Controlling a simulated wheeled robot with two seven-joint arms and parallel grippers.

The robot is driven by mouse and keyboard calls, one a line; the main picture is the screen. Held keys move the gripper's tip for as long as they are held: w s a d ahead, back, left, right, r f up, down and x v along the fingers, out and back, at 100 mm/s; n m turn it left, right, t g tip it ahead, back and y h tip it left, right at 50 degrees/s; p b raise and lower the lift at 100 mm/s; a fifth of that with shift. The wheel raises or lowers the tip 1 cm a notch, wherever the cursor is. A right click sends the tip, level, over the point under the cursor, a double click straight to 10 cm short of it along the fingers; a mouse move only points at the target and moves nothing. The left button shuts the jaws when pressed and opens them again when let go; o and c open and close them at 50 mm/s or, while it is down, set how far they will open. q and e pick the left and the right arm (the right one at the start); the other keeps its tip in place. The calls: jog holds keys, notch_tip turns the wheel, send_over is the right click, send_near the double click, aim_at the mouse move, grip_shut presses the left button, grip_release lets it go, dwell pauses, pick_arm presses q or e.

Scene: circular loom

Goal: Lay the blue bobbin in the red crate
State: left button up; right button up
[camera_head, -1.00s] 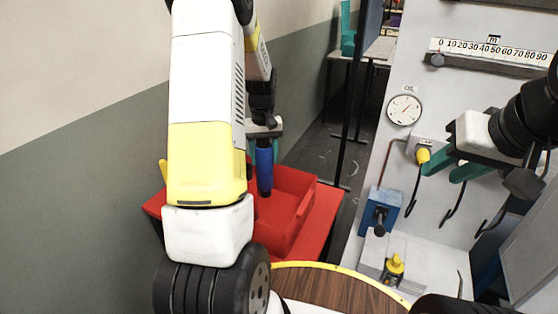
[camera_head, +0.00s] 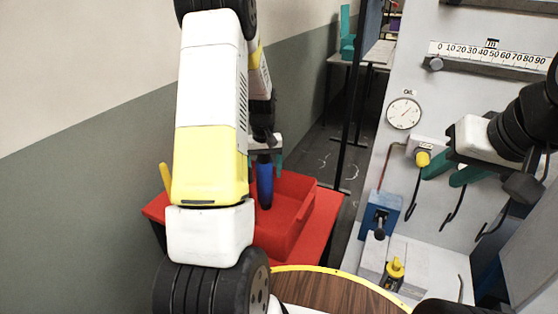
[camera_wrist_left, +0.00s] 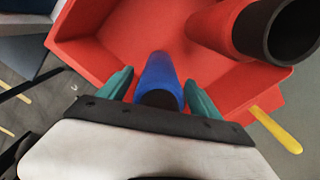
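The blue bobbin (camera_head: 264,184) is held upright by my left gripper (camera_head: 265,160), its lower end over or inside the red crate (camera_head: 308,222). In the left wrist view, the teal fingers of my left gripper (camera_wrist_left: 160,88) lie on both sides of the blue bobbin (camera_wrist_left: 160,70), whose dark end faces the camera. The red crate (camera_wrist_left: 95,55) lies beyond it; whether the bobbin touches its floor I cannot tell. My right gripper (camera_head: 450,172) is open and empty beside the machine panel. My left arm hides part of the crate in the head view.
A red tube with a dark hollow end (camera_wrist_left: 285,30) is close by at the upper right in the left wrist view. A yellow bar (camera_wrist_left: 277,130) sticks out beside the crate.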

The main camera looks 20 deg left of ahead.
pick_arm(q)
notch_tip(320, 180, up, 12)
jog(key=shift+f, duration=0.1)
jog(key=s+d+r+m+t+h, duration=0.1)
jog(key=s+d+r+t, duration=0.1)
jog(key=s+d+r, duration=0.3)
jog(key=s+d+r+m+t, duration=0.1)
jog(key=s+d+r+m, duration=0.15)
jog(key=s+r, duration=0.4)
jog(key=s+d+r+m+t, duration=0.1)
jog(key=s+d, duration=0.1)
jog(key=s, duration=0.4)
jog(key=s+d+r+m+t+h, duration=0.1)
jog(key=s+d+t, duration=0.1)
jog(key=s, duration=0.4)
jog(key=shift+d+r, duration=0.35)
jog(key=shift+d, duration=0.4)
jog(key=shift+c, duration=0.2)
